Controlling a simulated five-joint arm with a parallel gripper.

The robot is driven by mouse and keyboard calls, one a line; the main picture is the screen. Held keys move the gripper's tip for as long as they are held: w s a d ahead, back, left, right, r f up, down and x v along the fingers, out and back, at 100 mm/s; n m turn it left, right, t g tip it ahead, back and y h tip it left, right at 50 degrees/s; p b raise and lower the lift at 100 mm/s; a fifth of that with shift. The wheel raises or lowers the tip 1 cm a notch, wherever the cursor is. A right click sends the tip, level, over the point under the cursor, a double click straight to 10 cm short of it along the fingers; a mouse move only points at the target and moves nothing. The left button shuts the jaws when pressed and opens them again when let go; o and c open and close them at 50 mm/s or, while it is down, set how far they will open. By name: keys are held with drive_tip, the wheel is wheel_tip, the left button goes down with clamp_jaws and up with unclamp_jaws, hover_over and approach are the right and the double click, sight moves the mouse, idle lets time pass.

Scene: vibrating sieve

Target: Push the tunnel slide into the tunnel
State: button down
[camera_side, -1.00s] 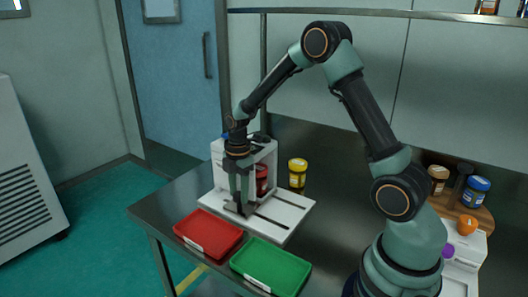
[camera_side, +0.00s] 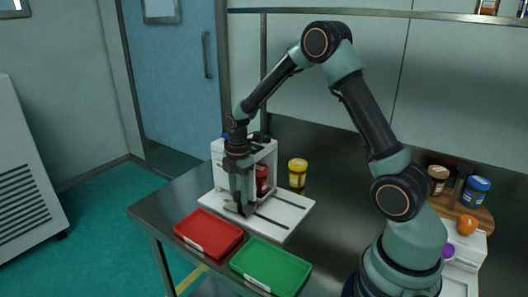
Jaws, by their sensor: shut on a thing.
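The white sieve machine (camera_side: 292,213) has a flat base with dark slots and a box-like tunnel (camera_side: 218,154) at its back. My gripper (camera_side: 240,209) points down over the front left of the base, in front of the tunnel. It is shut on a small dark part at the base, which looks like the handle of the tunnel slide (camera_side: 240,212); my fingers hide most of it. A red-lidded jar (camera_side: 262,181) stands in or at the tunnel opening, partly behind my gripper.
A yellow jar (camera_side: 297,173) stands right of the tunnel. A red tray (camera_side: 209,234) and a green tray (camera_side: 271,266) lie in front of the base. Jars, including a blue-lidded one (camera_side: 476,191), stand on a wooden board at the right.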

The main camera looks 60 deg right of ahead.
sight(232, 204)
drive_tip(key=shift+w, duration=0.1)
drive_tip(key=shift+w, duration=1.4)
drive_tip(key=shift+r, duration=0.1)
drive_tip(key=shift+c, duration=2.1)
unclamp_jaws()
wheel_tip(232, 204, up, 12)
drive_tip(key=shift+s, duration=0.3)
